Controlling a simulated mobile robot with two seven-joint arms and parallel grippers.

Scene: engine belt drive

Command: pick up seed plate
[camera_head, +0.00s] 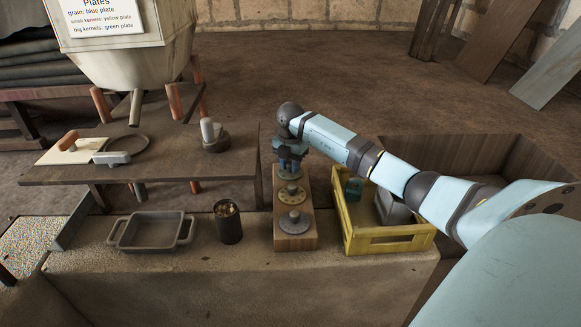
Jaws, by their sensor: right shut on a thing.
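The nearest plate (294,222) looks grey, and the middle plate (291,194) is dull yellow. The far plate (289,174) looks greenish and is partly hidden under my right gripper (289,166). The right gripper points down at the far end of the block and is shut on this far plate. I cannot tell whether the plate is clear of the block. My left gripper is not in view.
A yellow crate (390,240) with items stands right of the block. A dark can of grain (228,222) and a grey tray (151,231) stand to the left. Behind is a wooden table (190,165) with a hopper (130,55) above. A sign (98,16) lists plate colours.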

